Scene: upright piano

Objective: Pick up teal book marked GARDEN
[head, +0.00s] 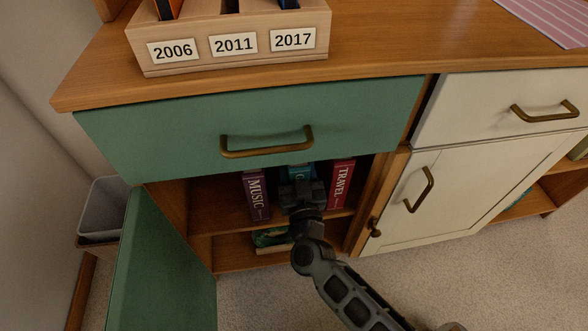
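The teal book (299,173) stands upright on the upper shelf inside the open cabinet, between a purple book and a red book. Only the top of its spine shows, with what looks like a letter G; my gripper hides the rest. My gripper (300,190) is in front of this book at the cabinet opening. Its fingers are dark and point into the shelf. I cannot tell whether they touch the book or whether they are open or shut.
The purple MUSIC book (256,196) and red TRAVEL book (341,185) flank the teal one. The green door (165,260) hangs open at left. A green drawer (250,120) is shut above. A green item (270,238) lies on the lower shelf. A grey bin (103,208) stands left.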

